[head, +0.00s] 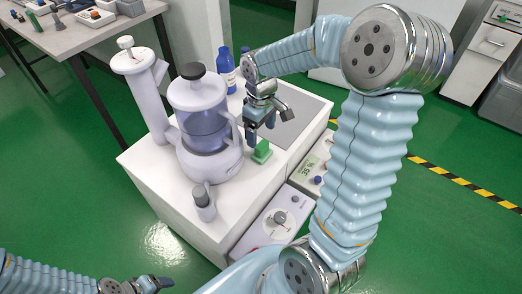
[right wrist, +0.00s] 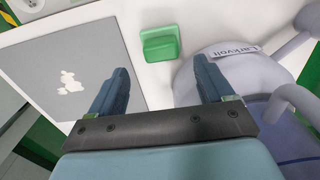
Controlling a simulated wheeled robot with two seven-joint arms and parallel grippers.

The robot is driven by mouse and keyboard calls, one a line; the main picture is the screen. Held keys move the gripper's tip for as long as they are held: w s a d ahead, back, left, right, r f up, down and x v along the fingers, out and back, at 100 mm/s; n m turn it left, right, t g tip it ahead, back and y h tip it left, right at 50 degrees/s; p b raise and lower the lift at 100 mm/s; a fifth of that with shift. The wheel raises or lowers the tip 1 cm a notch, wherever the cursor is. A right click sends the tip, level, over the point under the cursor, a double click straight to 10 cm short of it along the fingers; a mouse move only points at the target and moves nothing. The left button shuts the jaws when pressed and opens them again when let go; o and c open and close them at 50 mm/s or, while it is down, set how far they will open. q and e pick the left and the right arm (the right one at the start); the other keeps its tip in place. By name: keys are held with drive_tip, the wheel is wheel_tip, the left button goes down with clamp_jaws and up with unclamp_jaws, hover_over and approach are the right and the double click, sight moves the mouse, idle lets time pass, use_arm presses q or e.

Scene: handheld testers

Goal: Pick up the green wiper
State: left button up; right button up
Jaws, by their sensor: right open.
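The green wiper (head: 262,152) is a small green block lying on the white top of the cabinet, just right of the large lidded jug. In the right wrist view the wiper (right wrist: 160,43) lies ahead of the fingertips, roughly between their lines. My right gripper (head: 259,132) is above and close to the wiper, pointing down. In the right wrist view my right gripper (right wrist: 158,80) is open with nothing between its fingers. My left gripper (head: 138,286) is at the bottom left edge of the head view, far from the wiper; its jaws are unclear.
The grey-white jug (head: 205,152) labelled Larkvolt stands close beside the wiper. A small vial (head: 204,208) stands at the front. A grey plate (right wrist: 80,60) lies flat beside the wiper.

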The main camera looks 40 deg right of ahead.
sight(262, 144)
drive_tip(key=f, duration=0.5)
drive_tip(key=shift+s+f, duration=0.25)
drive_tip(key=shift+f, duration=0.15)
drive_tip(key=c, duration=1)
wheel_tip(262, 144, up, 10)
drive_tip(key=shift+r+p, duration=0.1)
drive_tip(key=shift+p, duration=0.2)
drive_tip(key=shift+c, duration=0.2)
